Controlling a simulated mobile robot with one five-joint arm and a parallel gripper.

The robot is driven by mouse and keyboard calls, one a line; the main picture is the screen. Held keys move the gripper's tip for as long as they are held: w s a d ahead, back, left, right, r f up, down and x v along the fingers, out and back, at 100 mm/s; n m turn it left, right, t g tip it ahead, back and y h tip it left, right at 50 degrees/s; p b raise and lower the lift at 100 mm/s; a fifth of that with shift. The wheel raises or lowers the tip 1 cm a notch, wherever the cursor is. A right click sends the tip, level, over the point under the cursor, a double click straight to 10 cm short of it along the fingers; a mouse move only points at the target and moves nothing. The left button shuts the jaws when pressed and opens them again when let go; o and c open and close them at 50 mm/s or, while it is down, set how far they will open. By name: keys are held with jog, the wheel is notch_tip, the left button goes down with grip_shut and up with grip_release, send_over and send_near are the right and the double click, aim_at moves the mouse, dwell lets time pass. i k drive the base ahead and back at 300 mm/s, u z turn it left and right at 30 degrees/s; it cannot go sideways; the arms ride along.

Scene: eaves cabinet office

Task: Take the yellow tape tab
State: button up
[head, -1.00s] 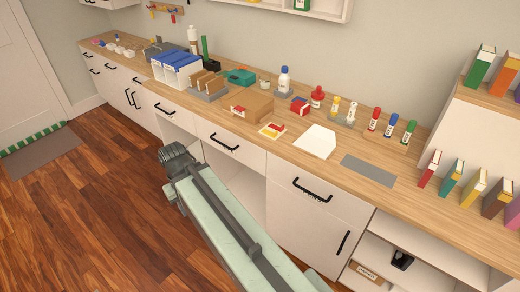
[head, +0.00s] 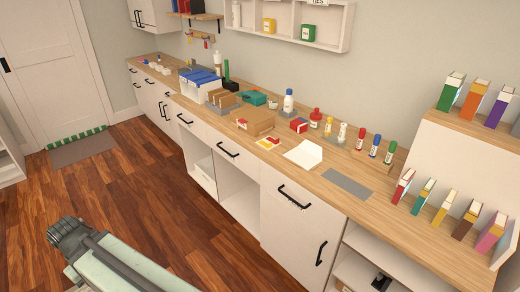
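A small flat yellow, red and white piece (head: 268,143) lies on the wooden counter in front of a cardboard box (head: 254,121). It is too small to tell whether it is the yellow tape tab or a card bearing it. The box has a red and white mark on its front left. My gripper (head: 62,232) is at the lower left, over the wood floor, well apart from the counter. Its dark fingers are seen from behind, and their opening does not show clearly.
The long counter (head: 345,205) carries a white sheet (head: 303,154), a grey mat (head: 347,184), bottles and a blue-topped white bin (head: 201,84). Open cabinet bays lie below. A wall shelf (head: 335,30) hangs above. The floor (head: 140,185) left of the cabinets is clear.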

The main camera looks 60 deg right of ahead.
aim_at(265, 143)
jog(key=u, duration=0.05)
jog(key=i, duration=1.65)
jog(key=z, duration=0.7)
jog(key=k, duration=0.9)
jog(key=z, duration=0.2)
jog(key=i, duration=0.9)
jog(key=u, duration=0.05)
